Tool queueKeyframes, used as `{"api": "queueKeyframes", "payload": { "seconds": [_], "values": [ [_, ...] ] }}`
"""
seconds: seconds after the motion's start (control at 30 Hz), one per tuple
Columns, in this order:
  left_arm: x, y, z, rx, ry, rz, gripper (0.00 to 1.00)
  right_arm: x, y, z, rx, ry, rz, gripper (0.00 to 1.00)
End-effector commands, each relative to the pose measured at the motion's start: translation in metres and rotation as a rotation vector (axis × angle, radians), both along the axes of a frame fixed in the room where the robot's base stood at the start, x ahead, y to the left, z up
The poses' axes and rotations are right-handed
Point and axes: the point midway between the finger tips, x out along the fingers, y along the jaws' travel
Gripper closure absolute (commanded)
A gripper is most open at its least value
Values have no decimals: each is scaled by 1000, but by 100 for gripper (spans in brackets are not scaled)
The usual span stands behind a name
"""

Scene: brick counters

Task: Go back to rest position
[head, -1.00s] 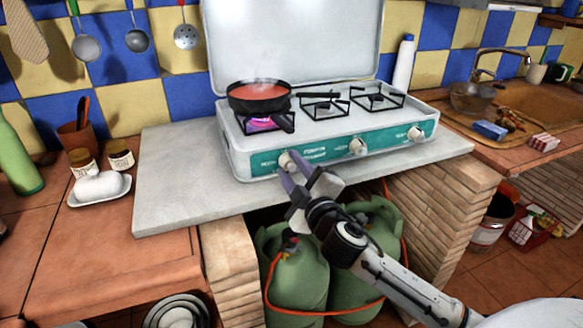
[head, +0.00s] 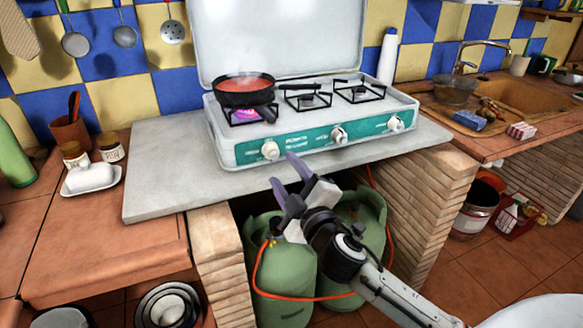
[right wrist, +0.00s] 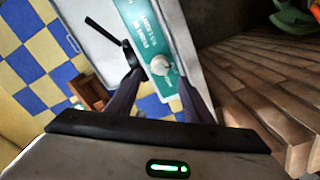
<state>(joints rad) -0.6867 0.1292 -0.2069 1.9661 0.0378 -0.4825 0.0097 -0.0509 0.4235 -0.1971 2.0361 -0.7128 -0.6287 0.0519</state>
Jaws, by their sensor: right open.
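My right gripper (head: 286,173) is open and empty in the head view, in front of and a little below the stove's front panel. It is apart from the knobs. In the right wrist view its two fingers (right wrist: 160,100) spread to either side of a white knob (right wrist: 160,65) on the green panel. The white camping stove (head: 230,150) stands on a grey slab with its lid up. Its left knob (head: 270,150) is clear of the gripper. A violet-pink flame (head: 240,115) burns under a black pan (head: 246,97) of red sauce. My left gripper is not in view.
Green gas bottles (head: 282,285) with an orange hose stand under the slab (head: 150,180), close below my right arm. A brick pillar (head: 425,205) is on the right. A butter dish (head: 92,180) and jars sit on the left counter. Open floor shows at the lower right.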

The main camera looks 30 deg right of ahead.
Motion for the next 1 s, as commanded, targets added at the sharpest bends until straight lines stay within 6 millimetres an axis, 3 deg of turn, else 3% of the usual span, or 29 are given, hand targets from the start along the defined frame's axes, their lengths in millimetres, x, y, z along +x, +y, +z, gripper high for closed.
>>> {"api": "queueKeyframes", "payload": {
  "seconds": [0.63, 0.77, 0.87, 1.0],
  "values": [
    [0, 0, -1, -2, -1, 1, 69, -2, 4, -2, 4, 5, 5, 53],
    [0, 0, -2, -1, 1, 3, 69, -15, 16, -45, 87, 90, 30, 53],
    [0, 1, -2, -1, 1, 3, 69, -41, 35, -104, 214, 209, 57, 53],
    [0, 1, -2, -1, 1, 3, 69, -98, 70, -190, 446, 399, 79, 53]
  ]
}}
